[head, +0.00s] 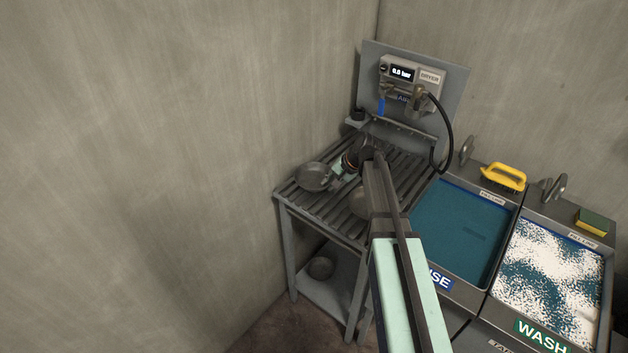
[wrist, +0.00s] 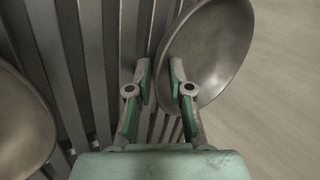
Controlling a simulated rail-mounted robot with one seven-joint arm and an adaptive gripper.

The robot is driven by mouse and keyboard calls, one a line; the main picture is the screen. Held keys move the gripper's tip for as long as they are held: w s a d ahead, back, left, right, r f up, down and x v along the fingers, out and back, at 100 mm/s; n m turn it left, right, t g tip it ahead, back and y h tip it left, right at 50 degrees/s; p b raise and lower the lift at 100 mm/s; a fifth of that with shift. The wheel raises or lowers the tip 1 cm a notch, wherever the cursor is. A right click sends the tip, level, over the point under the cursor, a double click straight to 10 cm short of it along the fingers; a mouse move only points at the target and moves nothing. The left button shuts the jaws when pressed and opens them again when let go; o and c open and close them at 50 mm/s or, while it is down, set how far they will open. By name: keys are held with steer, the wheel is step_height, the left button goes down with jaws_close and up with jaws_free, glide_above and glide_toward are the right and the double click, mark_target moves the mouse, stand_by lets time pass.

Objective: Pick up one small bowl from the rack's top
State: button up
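A small grey metal bowl (head: 314,177) is at the left edge of the slatted rack top (head: 327,212). In the wrist view that bowl (wrist: 215,45) fills the upper right, and its near rim shows in the gap between my fingers. My gripper (head: 333,178) is at this bowl's right side. In the wrist view my gripper (wrist: 161,72) has its fingers apart; the right finger overlaps the bowl's inside, and I cannot tell whether it touches. A second bowl (head: 359,204) is on the rack top, partly hidden by my arm; it shows at the wrist view's left edge (wrist: 22,125).
Another bowl (head: 321,268) sits on the rack's lower shelf. To the right are a rinse basin (head: 462,232) and a foamy wash basin (head: 548,280), with a yellow brush (head: 503,177) behind. A wall borders the rack's left.

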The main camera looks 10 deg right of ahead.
steer(key=shift+c, duration=0.4)
jaws_close()
steer(key=shift+r, duration=0.2)
